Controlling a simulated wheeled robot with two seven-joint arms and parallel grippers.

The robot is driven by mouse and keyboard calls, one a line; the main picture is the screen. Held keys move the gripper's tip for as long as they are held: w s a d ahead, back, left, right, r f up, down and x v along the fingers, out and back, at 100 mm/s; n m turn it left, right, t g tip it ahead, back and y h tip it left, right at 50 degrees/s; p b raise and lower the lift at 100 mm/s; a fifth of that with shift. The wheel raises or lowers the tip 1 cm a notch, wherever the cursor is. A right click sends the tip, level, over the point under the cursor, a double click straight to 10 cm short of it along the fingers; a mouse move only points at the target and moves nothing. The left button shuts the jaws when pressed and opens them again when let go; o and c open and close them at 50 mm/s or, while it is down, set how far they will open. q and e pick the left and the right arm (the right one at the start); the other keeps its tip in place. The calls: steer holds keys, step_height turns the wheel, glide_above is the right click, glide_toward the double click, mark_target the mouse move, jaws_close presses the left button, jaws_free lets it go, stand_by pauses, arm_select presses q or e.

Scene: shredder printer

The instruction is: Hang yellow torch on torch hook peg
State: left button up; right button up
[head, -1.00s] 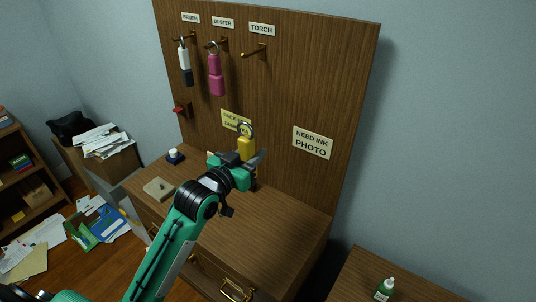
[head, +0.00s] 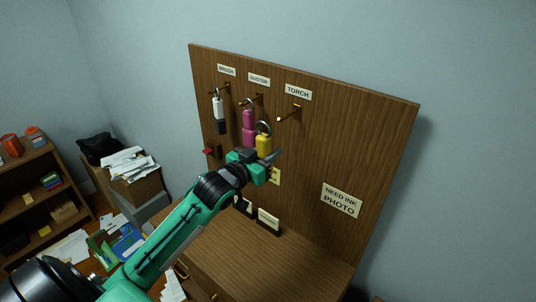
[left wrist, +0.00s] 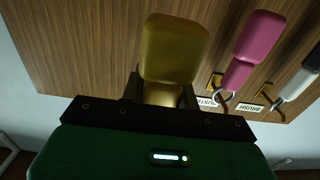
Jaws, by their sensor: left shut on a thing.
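The yellow torch (head: 264,146) is upright in my left gripper (head: 256,160), with a metal ring on its top. In the left wrist view the torch (left wrist: 172,50) sits between the jaws and fills the middle. The torch hook peg (head: 290,115) is a brass peg under the TORCH label (head: 298,92). It is bare and lies above and to the right of the torch ring. The ring and peg are apart. The lower part of the torch is hidden by my gripper. My right gripper is not in view.
The pink duster (head: 249,127) and the white and black brush (head: 219,115) hang on pegs to the left, the duster close beside the torch. A red knob (head: 211,152) sticks out of the board (head: 330,140).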

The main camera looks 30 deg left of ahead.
mark_target(295, 136)
arm_select(q)
steer(key=shift+w+d+f+b, duration=0.15)
steer(key=shift+w+b, duration=0.3)
steer(key=shift+w, duration=1)
steer(key=shift+w+d+f+b, duration=0.15)
steer(key=shift+w+b, duration=0.3)
steer(key=shift+w, duration=0.95)
steer(key=shift+w+d+f+b, duration=0.1)
steer(key=shift+w+d+b, duration=0.25)
steer(key=shift+w, duration=1.1)
steer(key=shift+w+f, duration=0.35)
steer(key=shift+w, duration=0.2)
steer(key=o, duration=1.1)
steer(key=shift+f, duration=0.1)
steer(key=shift+s, duration=0.15)
